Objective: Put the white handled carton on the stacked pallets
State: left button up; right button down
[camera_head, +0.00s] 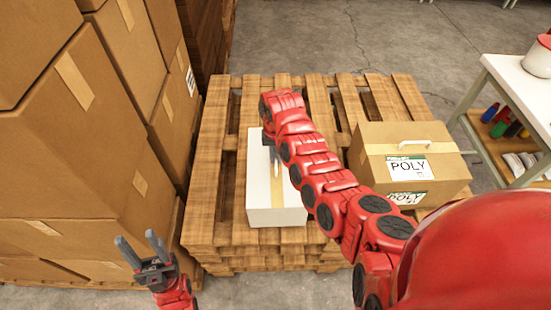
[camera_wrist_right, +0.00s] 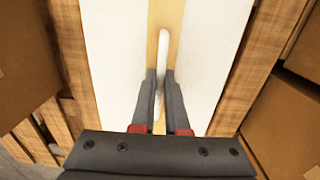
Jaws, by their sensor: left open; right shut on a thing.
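The white carton (camera_head: 276,196) is on the left half of the top of the stacked pallets (camera_head: 219,147), upright, with a tan tape strip along its top. My right gripper (camera_head: 274,155) is over the carton, partly hidden by my own arm. In the right wrist view its fingers (camera_wrist_right: 160,100) are shut on the carton's white handle (camera_wrist_right: 163,60). The white carton top (camera_wrist_right: 113,50) fills the middle of that view. I cannot tell whether its underside touches the slats. My left gripper (camera_head: 143,250) is open and empty, in front of the pallets at the lower left.
A brown carton (camera_head: 408,160) with a white handle and POLY labels sits on the right side of the pallets. Tall stacks of brown boxes (camera_head: 70,130) stand close on the left. A white-topped shelf table (camera_head: 515,80) stands at the right. Slats behind the white carton are bare.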

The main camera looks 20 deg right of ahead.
jog(key=shift+f+p, duration=0.3)
jog(key=shift+f, duration=1.35)
jog(key=c, duration=0.9)
grip_release()
